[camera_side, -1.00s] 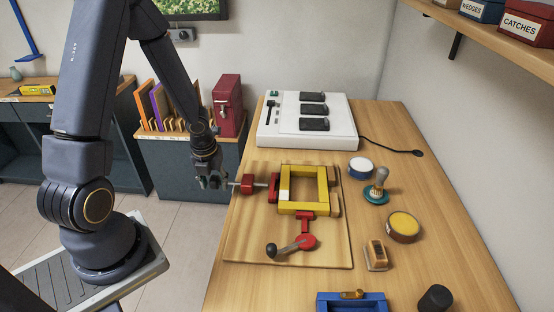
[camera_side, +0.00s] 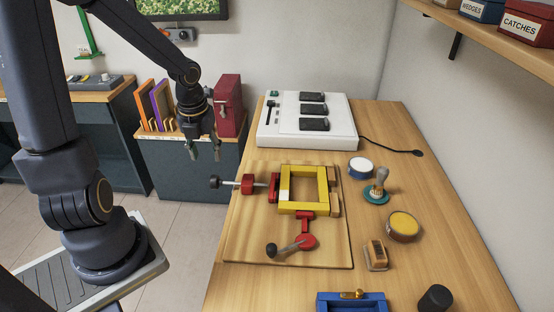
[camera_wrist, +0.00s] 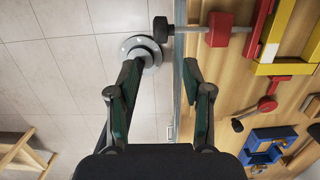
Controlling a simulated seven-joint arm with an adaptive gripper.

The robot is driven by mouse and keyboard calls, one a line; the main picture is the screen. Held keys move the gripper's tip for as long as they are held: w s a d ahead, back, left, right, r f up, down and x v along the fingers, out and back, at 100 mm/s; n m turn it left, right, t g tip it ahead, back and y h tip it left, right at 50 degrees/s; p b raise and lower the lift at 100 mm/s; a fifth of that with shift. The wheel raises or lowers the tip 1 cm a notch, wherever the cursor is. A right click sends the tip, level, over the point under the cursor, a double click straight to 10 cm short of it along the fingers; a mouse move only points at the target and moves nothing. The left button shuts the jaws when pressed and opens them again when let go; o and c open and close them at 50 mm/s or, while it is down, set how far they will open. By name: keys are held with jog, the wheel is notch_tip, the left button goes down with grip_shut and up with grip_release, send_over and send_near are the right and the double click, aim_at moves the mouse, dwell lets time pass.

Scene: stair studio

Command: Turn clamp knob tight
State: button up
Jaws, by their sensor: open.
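The clamp knob (camera_side: 215,182) is a small dark knob at the left end of a metal screw that runs through a red block (camera_side: 248,184). It sticks out past the left edge of the wooden board. A red pad at the screw's right end sits by the yellow frame (camera_side: 304,206). My gripper (camera_side: 204,151) is open and empty, above and a little left of the knob, apart from it. In the wrist view the knob (camera_wrist: 160,29) shows beyond the open fingers (camera_wrist: 160,92), near the top middle.
A red lever clamp with a dark handle (camera_side: 271,250) stands at the board's front. A white device (camera_side: 330,138) is behind the board. A red box (camera_side: 228,104) stands behind my gripper. A stamp (camera_side: 377,186) and round tins are at the right.

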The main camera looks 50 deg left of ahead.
aim_at(213, 179)
jog(key=f, duration=0.1)
jog(key=w+a+f+g, duration=0.1)
jog(key=f, duration=0.1)
jog(key=shift+a+h, duration=0.15)
jog(key=shift+h, duration=0.25)
jog(key=f, duration=0.8)
jog(key=shift+d+f, duration=0.2)
jog(key=shift+f, duration=0.2)
